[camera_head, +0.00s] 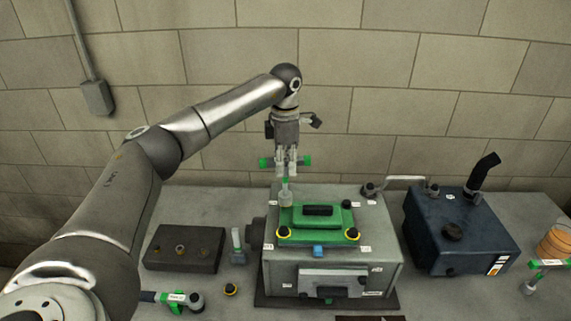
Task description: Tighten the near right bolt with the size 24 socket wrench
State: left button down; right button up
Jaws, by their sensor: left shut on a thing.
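My left gripper (287,168) is shut on a T-shaped socket wrench with green handle ends (305,160). The wrench hangs upright, its grey socket (285,198) at the far left corner of the green cover (318,228). I cannot tell whether the socket touches a bolt there. No size mark on this wrench is legible. My right gripper is out of view.
The cover lies on a grey engine block (384,250). A dark tray (157,262) with small parts and a green-marked tool (180,299) lie left. A dark blue tank (425,235) and another green-marked tool (548,264) stand right.

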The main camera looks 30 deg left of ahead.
pick_arm(q)
jog(key=m, duration=0.4)
jog(key=shift+m, duration=0.4)
jog(key=m, duration=0.7)
jog(key=shift+m, duration=0.4)
jog(key=m, duration=0.4)
jog(key=shift+r, duration=0.1)
